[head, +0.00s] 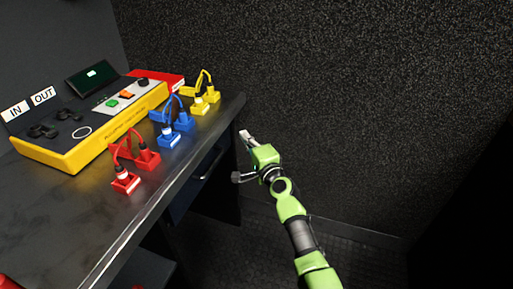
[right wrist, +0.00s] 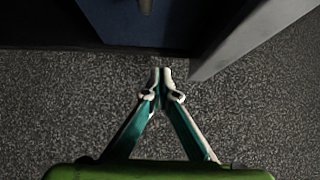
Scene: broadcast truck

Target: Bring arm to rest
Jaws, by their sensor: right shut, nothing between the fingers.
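My right arm, green and grey, comes in from the bottom right of the head view. My right gripper (head: 246,137) is beside the right edge of the desk, over open space and apart from the desk. In the right wrist view the two fingertips (right wrist: 161,76) meet, and nothing is held between them. My left gripper does not show in either view.
The dark desk (head: 85,240) holds a yellow control box (head: 100,137), red plugs (head: 127,179), blue plugs (head: 168,134) and yellow plugs (head: 200,106). A speckled dark wall (head: 330,90) stands behind. The space right of the desk is free.

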